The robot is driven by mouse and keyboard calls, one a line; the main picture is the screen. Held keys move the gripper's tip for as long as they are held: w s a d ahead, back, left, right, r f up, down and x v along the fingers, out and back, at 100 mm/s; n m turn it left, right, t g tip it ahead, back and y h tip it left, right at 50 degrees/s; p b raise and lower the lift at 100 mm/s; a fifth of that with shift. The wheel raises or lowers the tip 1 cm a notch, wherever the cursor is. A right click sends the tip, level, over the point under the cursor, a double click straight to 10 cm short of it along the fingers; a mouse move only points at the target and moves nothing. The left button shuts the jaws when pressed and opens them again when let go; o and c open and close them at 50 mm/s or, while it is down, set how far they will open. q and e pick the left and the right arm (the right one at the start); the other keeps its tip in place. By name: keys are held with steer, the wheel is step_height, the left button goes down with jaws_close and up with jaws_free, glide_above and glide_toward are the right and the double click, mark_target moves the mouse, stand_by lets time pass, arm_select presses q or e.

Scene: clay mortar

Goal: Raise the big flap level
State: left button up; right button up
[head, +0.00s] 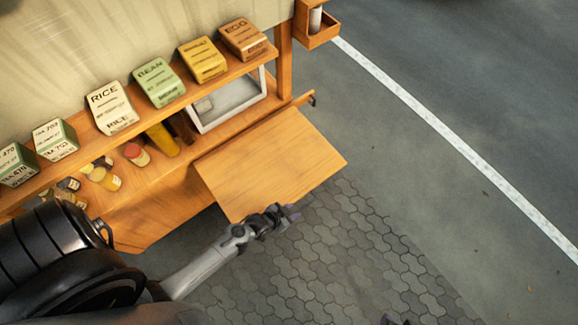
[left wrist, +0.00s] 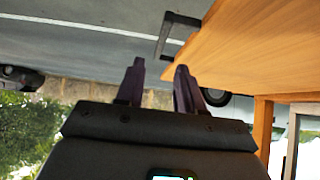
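The big flap (head: 270,165) is a plain wooden board that juts out from the front of the wooden stall, over the paving. I cannot tell exactly how level it is. It fills the upper right of the left wrist view (left wrist: 260,45), with a dark metal bracket (left wrist: 177,32) at its edge. My left gripper (head: 289,212) is at the flap's near outer edge; contact is unclear. In the left wrist view its two dark fingers (left wrist: 158,85) are apart with nothing between them. Dark tips at the bottom edge of the head view are probably my right gripper (head: 395,321), mostly cut off.
The stall's shelf (head: 75,155) holds several boxes, among them the rice box (head: 111,107) and the bean box (head: 158,82). Jars (head: 137,154) stand below. A white-framed box (head: 228,101) sits behind the flap. Paving (head: 340,250) and road on the right are clear.

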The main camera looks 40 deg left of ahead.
arm_select(q)
steer(key=shift+s+a+r, duration=0.1)
steer(key=shift+s+r, duration=0.4)
